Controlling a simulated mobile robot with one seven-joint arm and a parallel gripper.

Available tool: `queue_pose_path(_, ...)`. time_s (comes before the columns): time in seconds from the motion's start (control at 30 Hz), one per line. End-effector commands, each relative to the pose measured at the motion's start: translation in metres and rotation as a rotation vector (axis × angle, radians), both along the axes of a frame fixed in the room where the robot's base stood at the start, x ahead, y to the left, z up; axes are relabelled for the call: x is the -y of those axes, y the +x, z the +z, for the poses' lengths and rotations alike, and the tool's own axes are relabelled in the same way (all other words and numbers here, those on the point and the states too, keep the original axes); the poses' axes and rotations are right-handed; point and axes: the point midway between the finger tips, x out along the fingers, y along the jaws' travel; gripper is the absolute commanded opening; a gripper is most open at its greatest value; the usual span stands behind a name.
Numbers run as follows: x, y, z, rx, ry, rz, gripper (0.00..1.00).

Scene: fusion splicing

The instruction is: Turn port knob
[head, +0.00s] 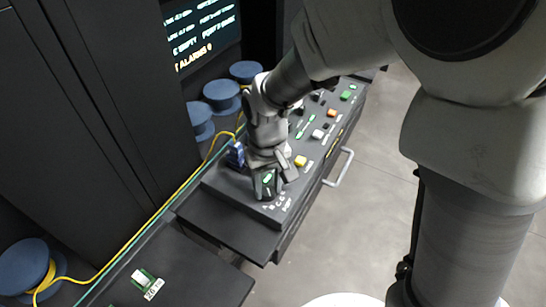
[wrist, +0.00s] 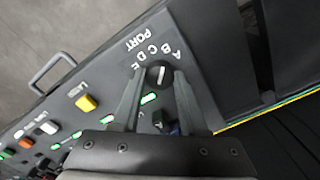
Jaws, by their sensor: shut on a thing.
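The port knob (wrist: 160,74) is a round black knob with a white pointer line. It sits on the grey sloped control panel (wrist: 185,36), beside the white letters A to E and the word PORT (wrist: 136,41). In the wrist view the pointer line is nearly upright, toward the A and B end of the letters; the exact letter is hard to tell. My gripper (wrist: 160,80) is shut on the knob, with one finger on each side. In the head view my gripper (head: 269,181) reaches down to the panel's near end and partly hides the knob.
Yellow (wrist: 86,103), white and orange buttons and green lights line the panel. A metal handle (head: 340,167) sticks out at its side. A blue item (head: 236,154) stands by my gripper. Blue spools (head: 221,94) with yellow cable stand behind. A screen (head: 200,32) shows alarms 0.

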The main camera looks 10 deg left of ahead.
Motion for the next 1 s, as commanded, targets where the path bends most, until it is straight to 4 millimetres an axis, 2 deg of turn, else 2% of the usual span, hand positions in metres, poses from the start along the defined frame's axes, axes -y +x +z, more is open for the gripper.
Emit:
queue_pose_path(0.03,0.0,0.001,0.001,0.002,0.001,0.0,0.48)
queue_pose_path(0.17,0.0,0.0,0.0,0.001,0.001,-0.001,0.71)
queue_pose_path(0.43,0.0,0.0,0.0,0.001,0.001,-0.001,0.73)
queue_pose_path(0.57,0.0,0.001,0.007,0.002,0.001,-0.001,0.73)
queue_pose_path(0.77,-0.001,0.001,0.044,0.006,0.004,-0.001,0.73)
queue_pose_path(1.0,0.0,0.001,0.104,0.005,0.003,-0.001,0.73)
